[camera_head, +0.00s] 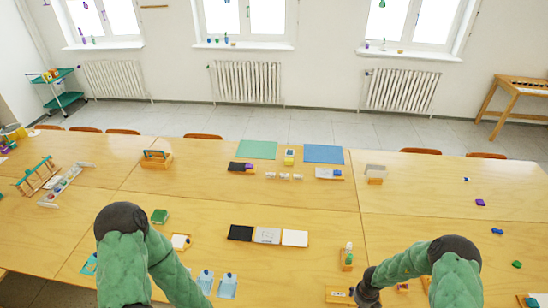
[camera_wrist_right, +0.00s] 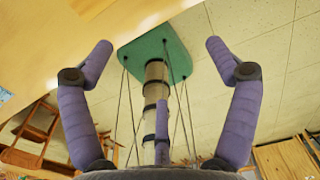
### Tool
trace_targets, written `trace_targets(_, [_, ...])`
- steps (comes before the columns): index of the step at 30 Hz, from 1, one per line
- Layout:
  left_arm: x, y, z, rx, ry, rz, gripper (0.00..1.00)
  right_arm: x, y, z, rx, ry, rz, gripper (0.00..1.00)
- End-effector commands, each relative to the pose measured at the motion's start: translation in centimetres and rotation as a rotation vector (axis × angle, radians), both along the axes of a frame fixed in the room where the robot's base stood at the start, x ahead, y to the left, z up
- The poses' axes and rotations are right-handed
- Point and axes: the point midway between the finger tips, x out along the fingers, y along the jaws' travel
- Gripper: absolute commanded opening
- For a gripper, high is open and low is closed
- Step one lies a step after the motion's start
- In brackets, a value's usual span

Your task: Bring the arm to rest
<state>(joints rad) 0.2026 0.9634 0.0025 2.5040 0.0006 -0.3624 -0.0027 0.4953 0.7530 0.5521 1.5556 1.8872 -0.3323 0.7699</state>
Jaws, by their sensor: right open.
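My right arm (camera_head: 405,266) comes in at the lower right of the head view, bent at its elbow over the front of the table. Its gripper is outside that view. In the right wrist view the right gripper (camera_wrist_right: 159,44) has its two purple fingers spread wide, with nothing held between them. My left arm (camera_head: 122,255) stands bent at the lower left of the head view. Its gripper does not show.
A long wooden table (camera_head: 330,217) carries a black, grey and white card row (camera_head: 267,236), a small orange holder (camera_head: 346,259), blue cards (camera_head: 228,286) and a wooden rack (camera_head: 37,177). The table's right half is mostly bare, with a few small coloured pieces.

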Motion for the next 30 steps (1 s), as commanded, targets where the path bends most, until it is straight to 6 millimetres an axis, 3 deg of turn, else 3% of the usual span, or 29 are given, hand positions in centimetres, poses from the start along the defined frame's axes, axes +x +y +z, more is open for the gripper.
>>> trace_targets(8, [0.1, 0.0, -2.9, 0.0, -0.001, 0.0, 1.0, -0.8, 1.4, -2.5, -0.014, 0.002, 0.258, 0.88])
trace_targets(14, [0.0, 0.0, -5.8, 0.0, 0.0, 0.0, 1.0, -1.6, 3.2, -5.1, -0.024, -0.001, 0.557, 0.88])
trace_targets(23, [0.1, 0.0, -13.1, 0.0, 0.0, 0.0, 1.0, -3.8, 8.3, -10.9, -0.031, -0.047, 1.316, 0.88])
trace_targets(30, [0.1, 0.0, -18.8, 0.0, 0.0, 0.0, 1.0, -6.5, 13.5, -14.9, -0.021, -0.145, 1.956, 0.88])
